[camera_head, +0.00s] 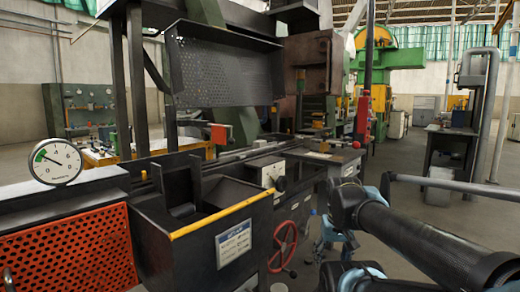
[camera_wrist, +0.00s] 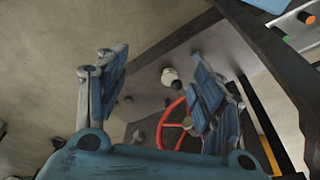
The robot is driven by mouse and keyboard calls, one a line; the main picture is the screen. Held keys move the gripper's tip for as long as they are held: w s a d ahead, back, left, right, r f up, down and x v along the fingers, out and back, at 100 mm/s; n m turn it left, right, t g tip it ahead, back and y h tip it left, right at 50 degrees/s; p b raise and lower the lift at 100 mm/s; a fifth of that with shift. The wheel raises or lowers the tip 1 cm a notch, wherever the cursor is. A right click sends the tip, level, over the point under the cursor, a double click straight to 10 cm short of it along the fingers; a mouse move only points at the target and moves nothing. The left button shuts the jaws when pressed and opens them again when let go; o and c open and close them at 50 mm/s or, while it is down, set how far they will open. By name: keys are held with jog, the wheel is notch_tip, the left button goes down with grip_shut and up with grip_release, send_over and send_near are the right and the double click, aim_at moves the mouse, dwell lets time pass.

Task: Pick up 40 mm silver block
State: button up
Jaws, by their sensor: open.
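I cannot make out a 40 mm silver block in either view. My gripper (camera_wrist: 158,90) has two blue-grey padded fingers spread wide apart in the wrist view, with nothing held between them. Beyond and between the fingers, the wrist view shows a grey metal surface, a red handwheel (camera_wrist: 173,126) and a small white-and-black knob (camera_wrist: 170,76). In the head view, the red handwheel (camera_head: 284,246) is on the front of the machine, and my arm reaches in from the lower right. Blue parts of my gripper show beside the machine, partly hidden by the arm.
A dark metal bin (camera_head: 225,195) with a yellow front edge stands left of the handwheel. A white box (camera_head: 266,172) with a black knob sits behind it. A dial gauge (camera_head: 56,162) and an orange perforated panel (camera_head: 70,250) are at left. Open floor lies at right.

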jog(key=w+a+r+n+y, duration=0.1)
jog(key=w+a+r+n, duration=0.35)
jog(key=w+r, duration=0.9)
jog(key=w+a+r+n+y, duration=0.1)
jog(key=w+a+r+n, duration=0.1)
jog(key=w+a+r, duration=1.15)
jog(key=w+r+n+y, duration=0.1)
jog(key=w+r+n, duration=0.3)
jog(key=w+r, duration=1)
send_over(260, 146)
jog(key=w+d, duration=0.2)
jog(key=shift+m+t, duration=0.25)
jog(key=shift+t, duration=0.05)
notch_tip(260, 146, down, 7)
jog(key=shift+r, duration=0.1)
jog(key=shift+x, duration=2.6)
jog(key=shift+s+a, duration=0.15)
jog(key=shift+a, duration=0.05)
jog(key=c, duration=1.4)
jog(key=shift+r, duration=0.1)
